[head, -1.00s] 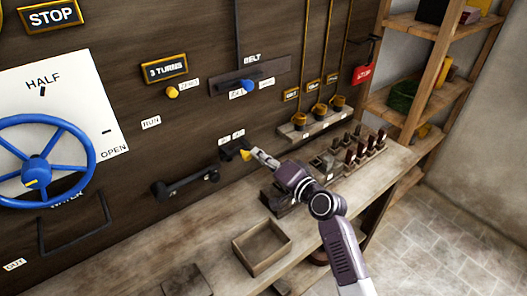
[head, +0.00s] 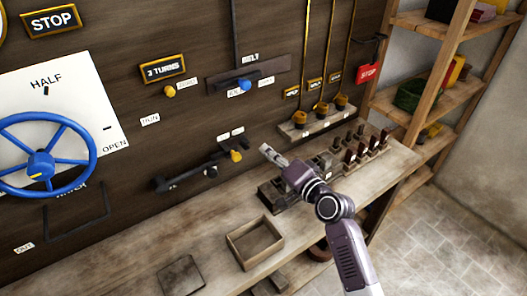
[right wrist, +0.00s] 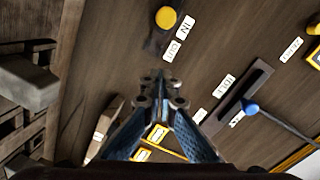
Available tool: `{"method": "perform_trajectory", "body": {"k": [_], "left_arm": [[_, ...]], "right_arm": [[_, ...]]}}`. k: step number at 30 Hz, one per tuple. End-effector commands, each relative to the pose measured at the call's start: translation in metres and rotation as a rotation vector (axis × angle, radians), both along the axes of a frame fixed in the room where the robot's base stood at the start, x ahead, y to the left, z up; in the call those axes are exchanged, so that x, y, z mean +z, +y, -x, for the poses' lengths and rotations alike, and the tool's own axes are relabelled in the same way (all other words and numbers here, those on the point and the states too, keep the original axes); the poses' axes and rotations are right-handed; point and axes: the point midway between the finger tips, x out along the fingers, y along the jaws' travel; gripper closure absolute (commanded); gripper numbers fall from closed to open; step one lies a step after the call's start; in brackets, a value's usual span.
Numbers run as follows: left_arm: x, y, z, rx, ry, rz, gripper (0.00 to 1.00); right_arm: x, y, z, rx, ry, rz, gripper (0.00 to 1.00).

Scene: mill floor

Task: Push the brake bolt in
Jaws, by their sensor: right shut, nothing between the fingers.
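The brake bolt (head: 235,156) has a yellow knob and sits in a dark fitting on the wood panel. It is under two small white labels, at the right end of a dark bar (head: 185,177). My right gripper (head: 265,148) is shut and empty, a little to the right of the knob, with a gap between them. In the right wrist view the yellow knob (right wrist: 166,17) shows at the top, beyond the fingertips (right wrist: 160,88), beside labels that seem to read IN and OUT. My left gripper is not in view.
A bench (head: 215,225) runs below the panel, with an open wooden box (head: 254,243) and several dark-handled pieces at the right. A blue knob (head: 245,85), a blue handwheel (head: 40,165) and yellow-handled pull rods (head: 320,104) are on the panel. Wooden shelves (head: 415,80) stand at the right.

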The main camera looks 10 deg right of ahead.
Motion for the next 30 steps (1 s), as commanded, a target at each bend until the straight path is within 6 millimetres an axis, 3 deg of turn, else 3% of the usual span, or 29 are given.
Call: {"method": "perform_trajectory", "body": {"k": [5,13,24,30], "left_arm": [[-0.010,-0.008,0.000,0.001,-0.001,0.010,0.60],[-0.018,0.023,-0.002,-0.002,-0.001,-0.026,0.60],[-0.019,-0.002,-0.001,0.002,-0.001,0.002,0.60],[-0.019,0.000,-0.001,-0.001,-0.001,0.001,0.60]], "right_arm": [[0.001,-0.010,0.030,0.002,-0.002,0.000,1.00],[0.006,-0.024,0.066,0.000,-0.002,0.001,1.00],[0.009,-0.027,0.076,0.001,-0.002,-0.001,1.00],[0.009,-0.027,0.075,0.001,-0.002,-0.001,1.00]]}}
